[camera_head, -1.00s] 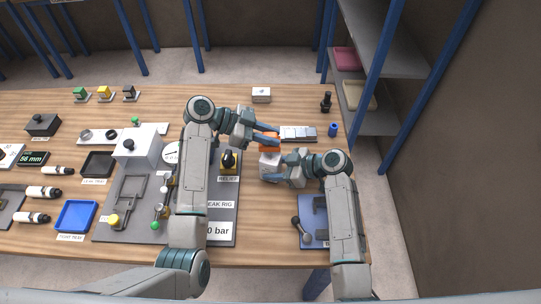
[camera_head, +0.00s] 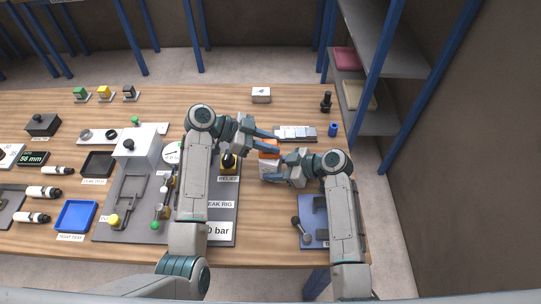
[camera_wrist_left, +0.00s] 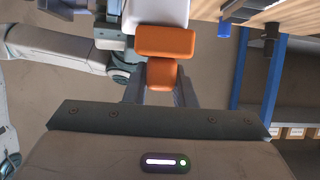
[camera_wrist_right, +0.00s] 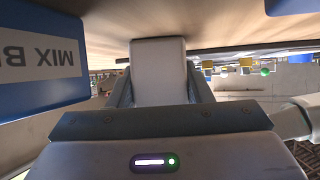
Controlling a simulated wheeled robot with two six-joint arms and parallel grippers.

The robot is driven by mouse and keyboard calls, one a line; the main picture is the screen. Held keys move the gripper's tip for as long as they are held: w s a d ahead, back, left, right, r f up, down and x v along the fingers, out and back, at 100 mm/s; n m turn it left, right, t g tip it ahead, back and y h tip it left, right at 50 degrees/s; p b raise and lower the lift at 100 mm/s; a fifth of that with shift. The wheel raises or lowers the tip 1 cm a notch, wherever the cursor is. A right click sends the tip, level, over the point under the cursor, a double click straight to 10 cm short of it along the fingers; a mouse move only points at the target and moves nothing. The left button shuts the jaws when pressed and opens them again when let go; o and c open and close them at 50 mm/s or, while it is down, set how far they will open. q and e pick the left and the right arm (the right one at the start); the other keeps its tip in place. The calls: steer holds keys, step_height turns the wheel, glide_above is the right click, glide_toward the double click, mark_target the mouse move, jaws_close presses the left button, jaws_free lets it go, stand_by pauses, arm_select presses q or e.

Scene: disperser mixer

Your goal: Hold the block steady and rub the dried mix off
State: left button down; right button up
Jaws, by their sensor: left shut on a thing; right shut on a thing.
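The white block (camera_head: 269,164) is near the right part of the table in the head view. My right gripper (camera_head: 281,168) is shut on it; the block (camera_wrist_right: 158,72) shows between the fingers in the right wrist view. My left gripper (camera_head: 273,144) is shut on an orange piece (camera_wrist_left: 163,74), just behind the block in the head view. In the left wrist view its wider orange part lies against or very near the white block (camera_wrist_left: 160,12); contact is unclear. No dried mix can be made out.
A blue plate (camera_head: 312,233) with a dark lever lies at the front right. A tray of grey pieces (camera_head: 296,133) and a blue cylinder (camera_head: 333,129) stand behind. The leak rig (camera_head: 222,213) is to the left. A shelf (camera_head: 371,120) stands beyond the right edge.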

arm_select(q)
steer(key=shift+s, duration=1.75)
steer(key=shift+f, duration=0.15)
steer(key=shift+w, duration=2.2)
steer(key=shift+r, duration=1.2)
steer(key=shift+f, duration=1.1)
